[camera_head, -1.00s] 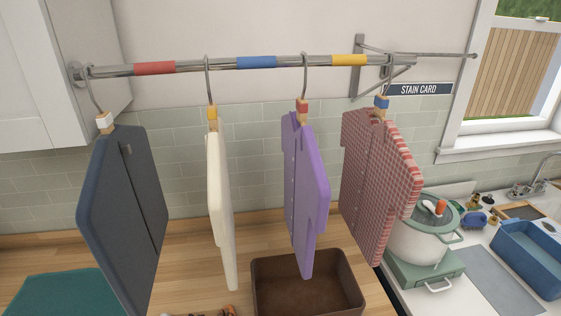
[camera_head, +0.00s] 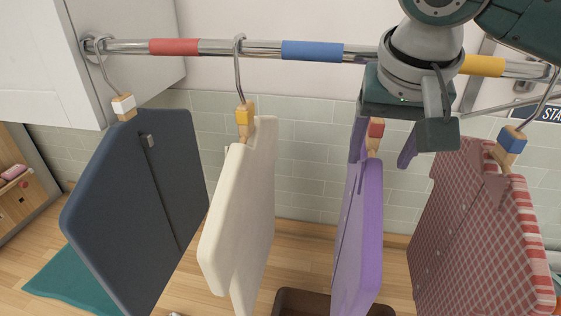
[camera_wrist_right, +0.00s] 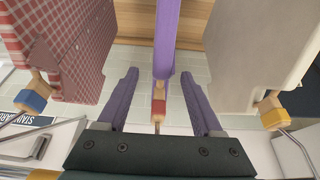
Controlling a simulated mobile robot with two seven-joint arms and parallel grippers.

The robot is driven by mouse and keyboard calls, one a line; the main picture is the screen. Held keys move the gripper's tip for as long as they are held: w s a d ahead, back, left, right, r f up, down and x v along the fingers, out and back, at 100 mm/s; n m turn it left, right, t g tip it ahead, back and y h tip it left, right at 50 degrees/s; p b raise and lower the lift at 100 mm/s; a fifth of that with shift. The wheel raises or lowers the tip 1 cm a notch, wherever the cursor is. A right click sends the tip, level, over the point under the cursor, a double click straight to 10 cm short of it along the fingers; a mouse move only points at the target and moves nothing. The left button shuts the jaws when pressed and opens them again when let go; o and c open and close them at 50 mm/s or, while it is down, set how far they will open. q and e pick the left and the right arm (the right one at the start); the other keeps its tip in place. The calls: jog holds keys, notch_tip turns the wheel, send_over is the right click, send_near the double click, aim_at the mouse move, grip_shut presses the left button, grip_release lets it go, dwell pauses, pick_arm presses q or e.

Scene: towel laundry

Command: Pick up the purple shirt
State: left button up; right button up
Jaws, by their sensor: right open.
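The purple shirt (camera_head: 358,240) hangs from the rail on a hanger with a red-and-wood block (camera_head: 375,135). My right gripper (camera_head: 383,155) is above the shirt, open, with a finger on each side of the hanger block. In the right wrist view, the red block (camera_wrist_right: 158,107) sits between my two spread purple fingers (camera_wrist_right: 159,78), with a gap to each side. The shirt (camera_wrist_right: 164,40) is seen edge-on beyond it. My gripper body hides the top of the hanger hook in the head view. My left gripper is not in view.
The cream shirt (camera_head: 245,200) and navy shirt (camera_head: 140,200) hang to the left, the red checked shirt (camera_head: 465,230) close on the right. The rail (camera_head: 215,47) runs behind my right gripper. A brown bin (camera_head: 290,300) stands below on the wooden counter.

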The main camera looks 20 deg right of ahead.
aim_at(374, 161)
jog(key=shift+w+d+f, duration=0.1)
jog(key=shift+w+f, duration=0.15)
jog(key=shift+f, duration=0.4)
jog(key=p+x, duration=0.3)
jog(key=x, duration=0.1)
jog(key=shift+w, duration=0.2)
jog(key=shift+w+d+f, duration=0.15)
jog(key=shift+f, duration=0.45)
jog(key=shift+c, duration=1.4)
grip_shut()
